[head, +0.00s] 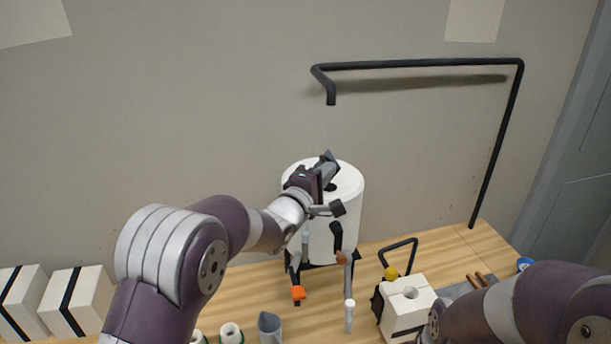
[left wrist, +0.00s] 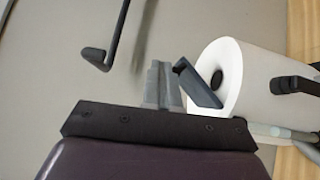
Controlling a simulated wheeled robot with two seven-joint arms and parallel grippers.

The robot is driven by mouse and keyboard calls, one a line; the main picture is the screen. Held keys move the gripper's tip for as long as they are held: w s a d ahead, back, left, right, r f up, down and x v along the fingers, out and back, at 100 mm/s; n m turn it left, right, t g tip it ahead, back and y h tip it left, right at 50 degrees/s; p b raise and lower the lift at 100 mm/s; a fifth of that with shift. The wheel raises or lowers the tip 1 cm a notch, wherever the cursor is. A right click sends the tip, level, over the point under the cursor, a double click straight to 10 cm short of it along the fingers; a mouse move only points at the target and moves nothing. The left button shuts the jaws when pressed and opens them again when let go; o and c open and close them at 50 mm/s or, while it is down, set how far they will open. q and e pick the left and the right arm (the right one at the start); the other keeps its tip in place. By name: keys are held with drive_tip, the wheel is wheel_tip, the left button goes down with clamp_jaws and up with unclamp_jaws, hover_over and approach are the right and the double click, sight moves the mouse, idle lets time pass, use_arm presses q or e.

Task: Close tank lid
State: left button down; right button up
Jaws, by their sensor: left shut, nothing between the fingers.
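The white tank (head: 346,222) is an upright cylinder against the back of the bench. Its top has a dark round opening, which also shows in the left wrist view, where the tank (left wrist: 262,85) lies at the right. A dark slate flap (left wrist: 197,83), apparently the lid, stands tilted up beside the opening, so the opening is uncovered. My left gripper (head: 327,172) is over the tank's top, its fingers shut and empty. In the left wrist view the fingertips (left wrist: 163,85) are close beside the flap; I cannot tell whether they touch it. My right gripper is out of view.
A black pipe frame (head: 420,65) rises behind the tank at the right. A white block (head: 405,305) with a hole stands front right of the tank. A grey jug (head: 269,327) and an orange-ended lever (head: 298,293) are in front. White boxes (head: 80,300) stand at left.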

use_arm(q)
drive_tip(key=w+d+f+m+g+y, duration=0.1)
drive_tip(key=d+f+m+g+y, duration=0.1)
drive_tip(key=d, duration=0.4)
drive_tip(key=shift+w+d+f+m+g+y, duration=0.35)
drive_tip(key=shift+f+m+g, duration=0.15)
drive_tip(key=shift+m, duration=0.3)
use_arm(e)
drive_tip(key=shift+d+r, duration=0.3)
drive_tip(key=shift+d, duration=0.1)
use_arm(q)
drive_tip(key=shift+w+d+f+b, duration=0.25)
drive_tip(key=shift+d+f+b, duration=0.2)
drive_tip(key=shift+d+f, duration=0.2)
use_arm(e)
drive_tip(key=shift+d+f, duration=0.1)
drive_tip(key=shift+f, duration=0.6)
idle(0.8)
